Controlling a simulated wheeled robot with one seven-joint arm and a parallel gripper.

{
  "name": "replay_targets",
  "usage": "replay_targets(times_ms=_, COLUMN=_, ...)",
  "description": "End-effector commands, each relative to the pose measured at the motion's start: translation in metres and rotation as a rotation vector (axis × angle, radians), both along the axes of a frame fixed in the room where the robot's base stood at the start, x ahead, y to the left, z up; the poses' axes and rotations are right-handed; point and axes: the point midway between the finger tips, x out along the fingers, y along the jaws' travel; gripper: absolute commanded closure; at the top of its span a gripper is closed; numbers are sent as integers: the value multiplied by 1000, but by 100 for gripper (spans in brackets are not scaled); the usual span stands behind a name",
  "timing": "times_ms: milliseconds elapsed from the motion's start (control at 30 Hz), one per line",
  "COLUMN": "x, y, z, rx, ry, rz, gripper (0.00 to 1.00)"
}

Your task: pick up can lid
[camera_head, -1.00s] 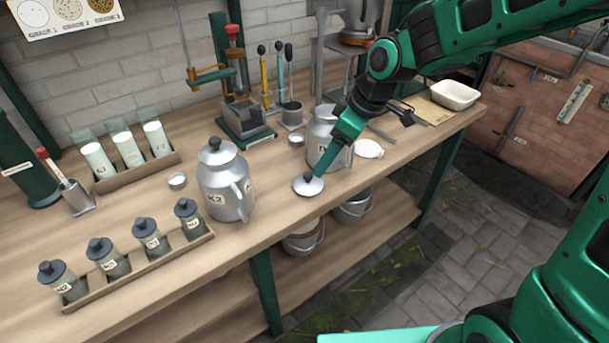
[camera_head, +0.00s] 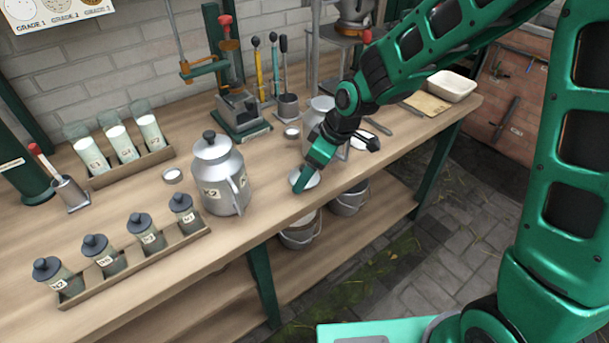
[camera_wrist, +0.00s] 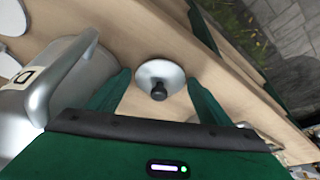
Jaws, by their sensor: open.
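The can lid is a round silver disc with a dark knob. It lies on the workbench near the front edge, and in the wrist view the lid (camera_wrist: 160,78) sits between and just ahead of my open fingers. In the head view the lid (camera_head: 304,180) is partly hidden by my gripper (camera_head: 306,180), which reaches down over it from above. In the wrist view my gripper (camera_wrist: 158,98) is open, one finger on each side of the knob, with nothing held.
An open silver can (camera_head: 316,113) stands close behind my gripper; it fills the left of the wrist view (camera_wrist: 70,75). A lidded can marked K2 (camera_head: 220,185) stands to the left. A jar rack (camera_head: 150,260) lies farther left. Buckets (camera_head: 300,235) sit on the shelf below.

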Motion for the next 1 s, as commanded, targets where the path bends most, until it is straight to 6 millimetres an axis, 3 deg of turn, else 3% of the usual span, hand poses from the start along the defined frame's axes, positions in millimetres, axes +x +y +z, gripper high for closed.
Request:
replay_targets(times_ms=167, x=0, y=0, z=0, rx=0, ry=0, rz=0, gripper=27)
replay_targets(times_ms=300, x=0, y=0, z=0, rx=0, ry=-1, rz=0, gripper=58)
replay_targets(times_ms=733, x=1, y=0, z=6, rx=1, ry=-2, rz=-2, gripper=59)
replay_targets(times_ms=1000, x=2, y=-1, z=41, rx=1, ry=-6, rz=-3, gripper=59)
